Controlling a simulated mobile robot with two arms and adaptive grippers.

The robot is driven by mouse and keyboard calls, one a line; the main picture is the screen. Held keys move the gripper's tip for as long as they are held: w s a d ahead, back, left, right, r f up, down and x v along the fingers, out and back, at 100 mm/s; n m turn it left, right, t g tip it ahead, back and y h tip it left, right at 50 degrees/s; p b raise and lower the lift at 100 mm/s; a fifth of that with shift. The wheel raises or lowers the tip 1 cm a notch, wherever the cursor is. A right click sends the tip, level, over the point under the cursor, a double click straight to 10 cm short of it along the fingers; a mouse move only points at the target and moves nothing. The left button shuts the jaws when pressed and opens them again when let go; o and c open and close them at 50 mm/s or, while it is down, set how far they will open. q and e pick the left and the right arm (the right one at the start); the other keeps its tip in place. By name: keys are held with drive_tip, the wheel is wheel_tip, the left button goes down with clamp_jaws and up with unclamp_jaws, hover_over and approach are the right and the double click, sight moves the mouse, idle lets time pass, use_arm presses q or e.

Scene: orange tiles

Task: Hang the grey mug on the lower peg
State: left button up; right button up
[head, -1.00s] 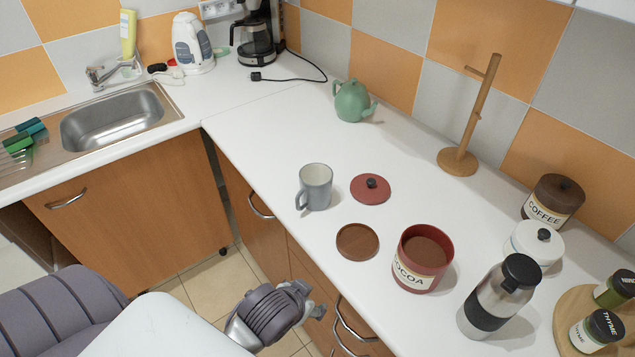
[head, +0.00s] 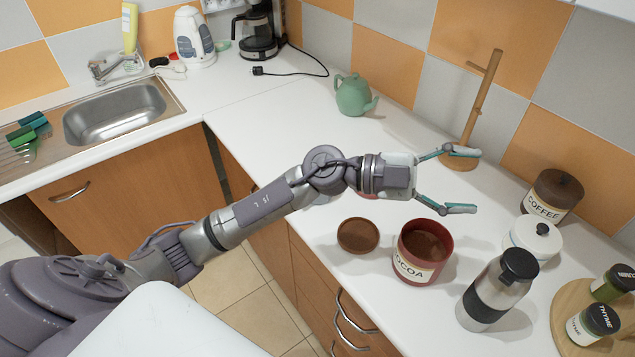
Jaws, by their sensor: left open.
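The wooden mug stand (head: 481,100) stands upright at the back of the white counter, with a short peg near its top and a lower peg on its post. My left gripper (head: 463,180) is open and empty, its fingers spread and pointing right. Its upper finger overlaps the stand's round base in the picture; I cannot tell whether they touch. The grey mug is hidden, or almost hidden, behind my left arm's wrist. My right gripper is not in view.
A red cocoa canister (head: 423,252) stands open near the gripper, beside a brown lid (head: 358,235). A steel flask (head: 496,290), a coffee jar (head: 552,195) and a white pot (head: 532,242) stand right. A green teapot (head: 353,96) stands behind.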

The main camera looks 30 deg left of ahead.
use_arm(q)
drive_tip(key=w+a+f+g+y, duration=0.3)
drive_tip(key=a+f+g+y, duration=0.2)
drive_tip(key=a+f+y, duration=0.6)
drive_tip(key=a+r+n+y, duration=0.3)
drive_tip(key=a+n+y, duration=0.3)
drive_tip(key=a, duration=1.3)
drive_tip(key=shift+m+g+y, duration=0.4)
drive_tip(key=shift+m+y, duration=0.1)
drive_tip(key=shift+y, duration=0.4)
wheel_tip(320, 180, down, 7)
drive_tip(key=shift+a+f+p, duration=0.15)
drive_tip(key=shift+p, duration=0.8)
drive_tip(key=f, duration=0.1)
drive_tip(key=f+p, duration=0.1)
drive_tip(key=f, duration=0.1)
drive_tip(key=f+p, duration=0.1)
drive_tip(key=f, duration=0.1)
drive_tip(key=shift+s+a+f, duration=0.15)
drive_tip(key=shift+s+a, duration=0.05)
drive_tip(key=shift+s, duration=0.05)
drive_tip(key=shift+f, duration=0.3)
clamp_jaws()
